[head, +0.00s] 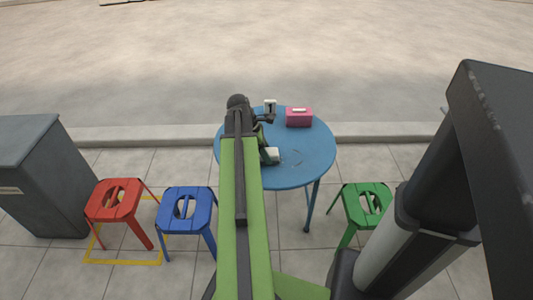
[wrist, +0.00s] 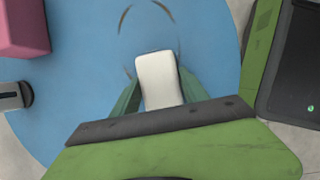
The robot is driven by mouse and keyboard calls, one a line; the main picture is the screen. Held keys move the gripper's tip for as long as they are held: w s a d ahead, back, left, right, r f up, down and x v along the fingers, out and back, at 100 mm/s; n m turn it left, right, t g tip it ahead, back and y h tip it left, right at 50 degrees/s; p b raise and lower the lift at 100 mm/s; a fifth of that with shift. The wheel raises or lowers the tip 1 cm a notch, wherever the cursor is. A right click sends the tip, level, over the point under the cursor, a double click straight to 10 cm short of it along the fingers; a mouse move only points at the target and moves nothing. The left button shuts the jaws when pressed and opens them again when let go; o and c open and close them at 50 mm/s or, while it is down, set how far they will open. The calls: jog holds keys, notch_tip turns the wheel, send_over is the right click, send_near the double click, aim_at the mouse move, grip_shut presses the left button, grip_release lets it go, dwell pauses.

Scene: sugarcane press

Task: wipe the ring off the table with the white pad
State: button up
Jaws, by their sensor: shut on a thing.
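The white pad (wrist: 158,78) is held between the green fingers of my gripper (wrist: 160,92) in the wrist view. In the head view the pad (head: 271,155) shows at the end of my gripper (head: 268,153), over the round blue table (head: 312,172). The ring is a broken, dark, thin mark on the tabletop. In the wrist view its left arc (wrist: 123,18) lies beyond the pad, and the pad hides part of its near side. In the head view the ring (head: 299,158) is faint, just right of the pad. I cannot tell if the pad touches the table.
A pink box (head: 299,118) stands at the table's back, and a small white-and-dark object (head: 270,105) is left of it. Red (head: 113,200), blue (head: 186,208) and green (head: 367,204) stools stand around the table. A grey cabinet (head: 40,175) is far left. The table's right side is clear.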

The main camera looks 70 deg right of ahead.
aim_at(275, 151)
jog(key=shift+f+b, duration=0.3)
jog(key=shift+f, duration=0.1)
jog(key=shift+s+d+r, duration=0.1)
jog(key=shift+s+d, duration=0.2)
jog(key=shift+s, duration=0.5)
jog(key=shift+s+d, duration=0.3)
jog(key=shift+s, duration=0.5)
jog(key=shift+s+d, duration=0.6)
jog(key=shift+s, duration=1)
jog(key=shift+s+d, duration=0.65)
jog(key=shift+s, duration=1)
jog(key=shift+s+d, duration=0.6)
jog(key=shift+s, duration=1)
